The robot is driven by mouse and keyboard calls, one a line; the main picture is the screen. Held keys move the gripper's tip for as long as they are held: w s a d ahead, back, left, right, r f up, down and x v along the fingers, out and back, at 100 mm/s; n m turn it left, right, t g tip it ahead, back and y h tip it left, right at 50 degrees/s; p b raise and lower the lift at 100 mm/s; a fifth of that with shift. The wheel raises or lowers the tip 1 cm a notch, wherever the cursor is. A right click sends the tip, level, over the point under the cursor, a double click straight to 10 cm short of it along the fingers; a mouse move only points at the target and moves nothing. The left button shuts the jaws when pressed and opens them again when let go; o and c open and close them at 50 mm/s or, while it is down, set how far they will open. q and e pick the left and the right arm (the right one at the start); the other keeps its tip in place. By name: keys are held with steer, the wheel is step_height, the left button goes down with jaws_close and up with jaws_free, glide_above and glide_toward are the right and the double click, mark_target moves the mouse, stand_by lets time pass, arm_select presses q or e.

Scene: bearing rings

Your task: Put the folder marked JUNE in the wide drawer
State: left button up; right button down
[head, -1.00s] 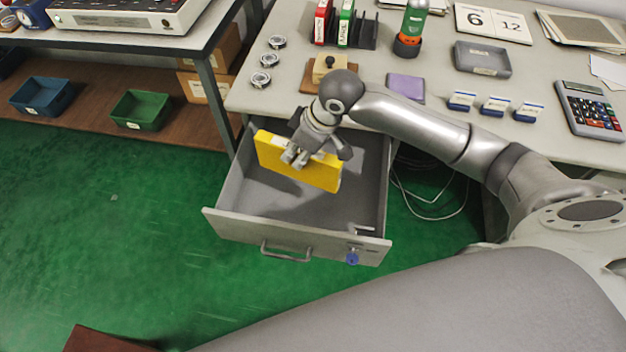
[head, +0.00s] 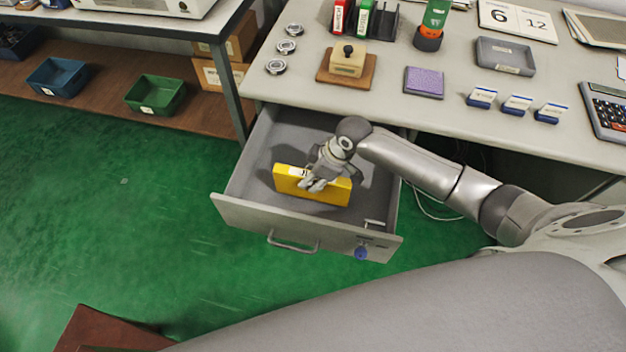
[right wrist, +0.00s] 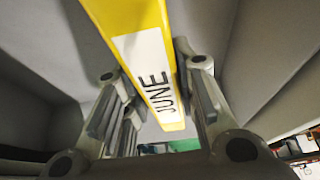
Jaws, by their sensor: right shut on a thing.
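The yellow folder (head: 322,192) is inside the open wide drawer (head: 262,213), standing on its long edge with its spine up. Its white spine label reads JUNE in the right wrist view (right wrist: 152,72). My right gripper (head: 316,184) is shut on the folder's spine from above; in the right wrist view its fingers (right wrist: 155,108) lie on both sides of the spine. I cannot tell whether the folder's lower edge touches the drawer floor. My left gripper is not in view.
A blue key tag (head: 361,253) hangs at the drawer front. On the desk above stand a rack with red (head: 341,17) and green (head: 364,19) folders, a stamp on a wooden base (head: 347,63) and a purple pad (head: 424,82). The drawer is otherwise empty where visible.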

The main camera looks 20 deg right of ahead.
steer(key=shift+f, duration=0.85)
steer(key=c, duration=1.2)
jaws_free()
steer(key=shift+f, duration=0.2)
steer(key=shift+o, duration=0.2)
steer(key=shift+r, duration=0.15)
steer(key=shift+r, duration=0.25)
steer(key=p+v, duration=0.1)
steer(key=v, duration=1)
steer(key=shift+r, duration=0.3)
